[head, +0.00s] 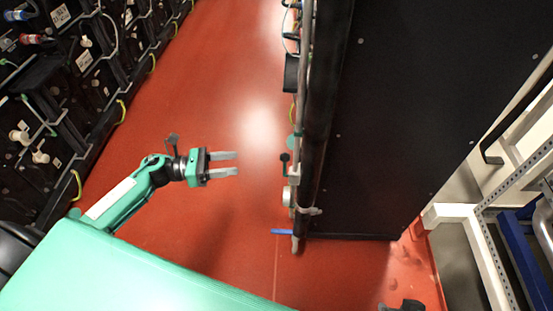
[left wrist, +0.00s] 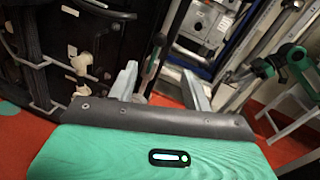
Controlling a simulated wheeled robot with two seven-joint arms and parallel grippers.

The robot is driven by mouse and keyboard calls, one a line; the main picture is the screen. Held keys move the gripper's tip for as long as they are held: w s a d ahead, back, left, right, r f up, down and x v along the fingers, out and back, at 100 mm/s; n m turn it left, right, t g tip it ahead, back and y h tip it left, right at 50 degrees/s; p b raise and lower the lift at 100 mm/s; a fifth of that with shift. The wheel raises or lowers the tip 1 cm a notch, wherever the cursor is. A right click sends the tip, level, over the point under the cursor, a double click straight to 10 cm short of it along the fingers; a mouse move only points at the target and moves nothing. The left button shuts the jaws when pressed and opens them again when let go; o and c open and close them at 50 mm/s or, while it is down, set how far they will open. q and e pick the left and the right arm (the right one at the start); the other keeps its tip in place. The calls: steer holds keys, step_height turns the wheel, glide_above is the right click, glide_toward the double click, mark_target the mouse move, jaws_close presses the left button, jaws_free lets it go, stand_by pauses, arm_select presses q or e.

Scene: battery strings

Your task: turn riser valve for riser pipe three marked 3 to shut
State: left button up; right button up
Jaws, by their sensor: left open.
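My left gripper (head: 236,163) is open and empty, with its grey fingers pointing right towards a grey riser pipe (head: 303,75) on the edge of a tall black cabinet. A visible gap of floor lies between the fingertips and the pipe in the head view. A small dark lever (head: 284,164) sticks out from the pipe close to the fingers' height in the picture. A blue lever (head: 282,231) sticks out left near the pipe's lower end. In the left wrist view, a dark handle (left wrist: 154,58) appears between the open fingers (left wrist: 160,82). No number 3 is readable.
The black cabinet (head: 400,110) fills the right of the head view. Racks of black battery blocks (head: 70,80) line the left. The red floor (head: 225,70) between them is clear. A metal frame (head: 500,225) stands at the far right.

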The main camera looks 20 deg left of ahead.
mark_target(285, 166)
arm_select(q)
steer(key=p+x, duration=0.1)
steer(key=x, duration=1.2)
steer(key=shift+d, duration=0.15)
arm_select(e)
steer(key=shift+s+d+r+g+h, duration=0.2)
steer(key=shift+s+d+g, duration=0.15)
steer(key=shift+s+d, duration=0.1)
steer(key=shift+s+d+r+g+h, duration=0.15)
steer(key=shift+s+d+g+h, duration=0.05)
steer(key=shift+s+d+g, duration=0.2)
arm_select(q)
steer(key=shift+w, duration=0.15)
steer(key=shift+c, duration=0.4)
jaws_close()
